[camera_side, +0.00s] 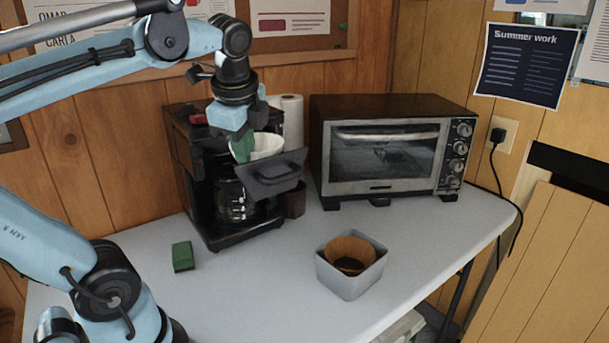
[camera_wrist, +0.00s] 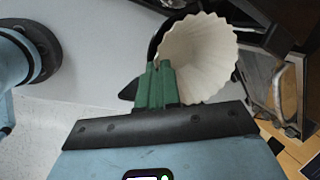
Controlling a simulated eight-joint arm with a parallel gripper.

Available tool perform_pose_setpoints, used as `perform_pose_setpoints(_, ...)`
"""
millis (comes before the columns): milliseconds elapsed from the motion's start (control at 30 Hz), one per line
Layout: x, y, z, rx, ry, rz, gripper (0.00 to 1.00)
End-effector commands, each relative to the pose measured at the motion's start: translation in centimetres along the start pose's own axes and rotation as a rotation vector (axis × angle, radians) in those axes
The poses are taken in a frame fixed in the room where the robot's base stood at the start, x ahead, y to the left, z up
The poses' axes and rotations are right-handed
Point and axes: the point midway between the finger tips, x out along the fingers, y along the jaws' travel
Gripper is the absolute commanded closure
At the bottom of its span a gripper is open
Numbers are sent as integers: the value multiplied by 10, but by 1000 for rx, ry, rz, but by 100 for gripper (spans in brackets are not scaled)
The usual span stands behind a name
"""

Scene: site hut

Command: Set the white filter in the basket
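The white filter (camera_side: 267,146) is a fluted paper cup. It is at the front of the black coffee maker (camera_side: 190,165), over the dark pulled-out basket (camera_side: 272,178). Its lower part is hidden behind the basket front, so I cannot tell whether it touches the basket floor. My gripper (camera_side: 242,148) has green fingers, close together at the filter's left edge. In the wrist view my gripper (camera_wrist: 157,82) appears shut on the wall of the white filter (camera_wrist: 200,55), whose open mouth shows. A dark edge shows behind it.
A glass carafe (camera_side: 235,204) stands below the basket. A toaster oven (camera_side: 385,150) is to the right, with a paper roll (camera_side: 292,115) behind. A grey bin (camera_side: 345,281) holds a brown used filter (camera_side: 350,250). A green block (camera_side: 182,256) lies front left. The table between is clear.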

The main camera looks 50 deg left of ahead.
Motion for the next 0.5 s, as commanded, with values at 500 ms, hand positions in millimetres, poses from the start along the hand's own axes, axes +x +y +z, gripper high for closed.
perform_pose_setpoints(500, 12, 5, -3, -1, 4, 3, 100)
